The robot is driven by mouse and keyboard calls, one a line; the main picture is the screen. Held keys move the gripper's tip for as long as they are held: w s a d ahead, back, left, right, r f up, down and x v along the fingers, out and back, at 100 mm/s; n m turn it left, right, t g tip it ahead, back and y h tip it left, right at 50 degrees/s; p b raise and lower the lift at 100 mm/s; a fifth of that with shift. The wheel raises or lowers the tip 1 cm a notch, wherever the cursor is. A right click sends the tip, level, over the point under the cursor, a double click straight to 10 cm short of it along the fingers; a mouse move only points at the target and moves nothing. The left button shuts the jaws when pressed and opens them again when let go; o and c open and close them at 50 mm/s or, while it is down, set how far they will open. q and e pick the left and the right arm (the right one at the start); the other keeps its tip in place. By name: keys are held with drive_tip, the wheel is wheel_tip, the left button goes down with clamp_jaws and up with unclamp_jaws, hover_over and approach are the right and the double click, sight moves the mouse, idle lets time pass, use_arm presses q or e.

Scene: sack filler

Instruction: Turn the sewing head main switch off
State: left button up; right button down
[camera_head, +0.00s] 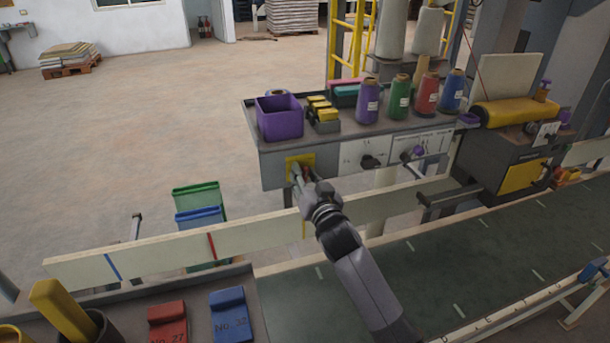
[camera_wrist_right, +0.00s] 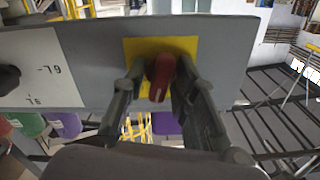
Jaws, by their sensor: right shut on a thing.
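The main switch is a red handle on a yellow plate (camera_head: 293,162) at the left end of the grey panel's front (camera_head: 275,165). In the right wrist view the red handle (camera_wrist_right: 160,77) stands out from the yellow plate (camera_wrist_right: 187,46), angled slightly from upright. My right gripper (camera_head: 302,180) reaches the switch from the front. In the right wrist view its two fingers (camera_wrist_right: 158,82) are on either side of the red handle and shut on it. The fingers hide part of the plate. My left gripper is not in view.
A white dial plate with a black knob (camera_head: 370,161) is right of the switch. A purple bin (camera_head: 279,117) and several thread cones (camera_head: 400,96) stand on the shelf above.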

drive_tip(key=n, duration=0.6)
drive_tip(key=shift+n, duration=0.3)
drive_tip(key=n, duration=0.5)
drive_tip(key=shift+a+f+p, duration=0.1)
drive_tip(key=shift+a+p, duration=0.05)
drive_tip(key=shift+p, duration=0.2)
drive_tip(key=shift+n, duration=0.3)
drive_tip(key=c, duration=1.6)
unclamp_jaws()
drive_tip(key=shift+s, duration=0.1)
drive_tip(key=v, duration=1.2)
